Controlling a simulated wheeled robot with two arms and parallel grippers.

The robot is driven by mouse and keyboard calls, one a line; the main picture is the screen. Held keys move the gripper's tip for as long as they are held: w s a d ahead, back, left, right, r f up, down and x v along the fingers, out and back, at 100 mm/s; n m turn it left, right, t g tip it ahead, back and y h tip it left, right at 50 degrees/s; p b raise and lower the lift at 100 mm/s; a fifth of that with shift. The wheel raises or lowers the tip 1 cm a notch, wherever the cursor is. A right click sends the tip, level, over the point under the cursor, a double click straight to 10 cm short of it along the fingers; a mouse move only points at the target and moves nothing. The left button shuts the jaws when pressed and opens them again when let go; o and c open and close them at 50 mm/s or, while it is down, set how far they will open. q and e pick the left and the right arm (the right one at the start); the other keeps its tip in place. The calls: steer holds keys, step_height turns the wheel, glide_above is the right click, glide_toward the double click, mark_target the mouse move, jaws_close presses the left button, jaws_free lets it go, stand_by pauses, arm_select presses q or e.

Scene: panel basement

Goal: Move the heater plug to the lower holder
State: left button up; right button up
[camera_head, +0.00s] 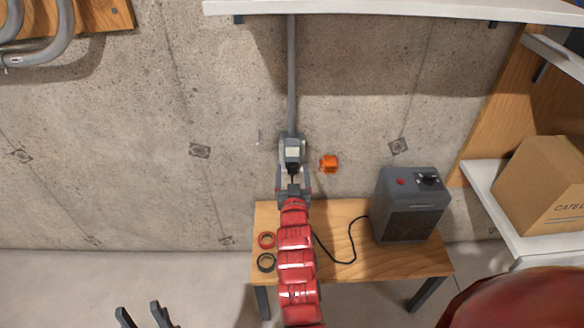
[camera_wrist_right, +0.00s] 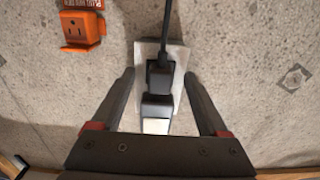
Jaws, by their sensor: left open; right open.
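The heater plug (camera_wrist_right: 159,76) is a black block with a black cord, seated at a pale plate (camera_wrist_right: 178,56) on the wall in the right wrist view. A second dark block with a pale end (camera_wrist_right: 156,118) sits beside it, nearer my gripper's palm. My right gripper (camera_wrist_right: 159,92) is open, one finger on each side of the plug, with visible gaps; contact is not seen. In the head view my right gripper (camera_head: 293,178) is at the grey wall box (camera_head: 291,148). An orange holder (camera_head: 328,164) with a socket face (camera_wrist_right: 80,30) is beside it. My left gripper (camera_head: 138,312) is open and empty.
The dark heater (camera_head: 408,205) stands on a wooden table (camera_head: 345,212), its cord (camera_head: 345,262) running behind my right arm. A shelf with a cardboard box (camera_head: 545,185) is at right.

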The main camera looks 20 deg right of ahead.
stand_by(0.9)
jaws_close()
stand_by(0.4)
steer(key=p+v, duration=0.1)
steer(key=v, duration=0.5)
stand_by(1.3)
